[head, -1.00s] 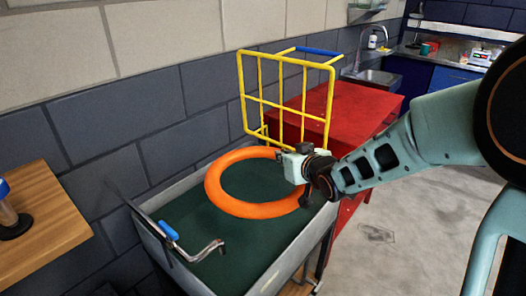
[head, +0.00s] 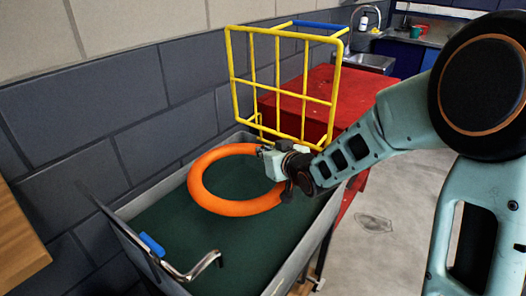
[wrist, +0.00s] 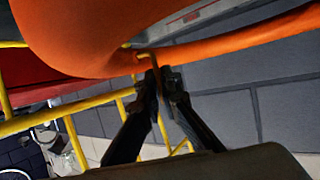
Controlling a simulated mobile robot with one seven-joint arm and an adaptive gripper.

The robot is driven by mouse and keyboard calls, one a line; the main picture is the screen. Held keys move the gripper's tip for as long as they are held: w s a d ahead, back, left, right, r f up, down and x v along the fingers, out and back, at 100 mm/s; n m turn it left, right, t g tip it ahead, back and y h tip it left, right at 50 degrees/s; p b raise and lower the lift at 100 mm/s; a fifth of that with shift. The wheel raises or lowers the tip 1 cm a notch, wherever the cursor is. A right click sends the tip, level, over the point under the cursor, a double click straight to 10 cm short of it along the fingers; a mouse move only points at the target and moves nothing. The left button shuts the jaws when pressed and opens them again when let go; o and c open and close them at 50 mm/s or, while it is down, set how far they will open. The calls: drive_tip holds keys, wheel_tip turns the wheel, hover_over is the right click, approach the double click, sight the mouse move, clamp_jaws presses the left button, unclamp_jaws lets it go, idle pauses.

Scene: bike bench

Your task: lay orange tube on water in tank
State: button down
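The orange tube (head: 235,208) is a ring, roughly level, seen over the dark green water (head: 250,235) of the grey tank (head: 318,238) in the head view. My gripper (head: 273,160) is at the ring's right side and appears shut on it. In the wrist view the tube (wrist: 95,35) is large and close, crossing the upper part. My dark fingers (wrist: 160,80) reach its edge with their tips close together; the exact grip is partly hidden. The ring seems held above the water, but the gap beneath it is hard to judge.
A yellow rack (head: 281,95) rises just behind the ring, by a red cabinet (head: 358,88). A crank with a blue grip (head: 152,245) is at the tank's near left. A block wall (head: 80,110) runs along the left. Open floor (head: 375,240) lies right.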

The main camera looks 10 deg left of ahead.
wheel_tip(320, 180, down, 12)
drive_tip(key=b, duration=0.8)
drive_tip(key=shift+r, duration=0.1)
drive_tip(key=c, duration=2.1)
unclamp_jaws()
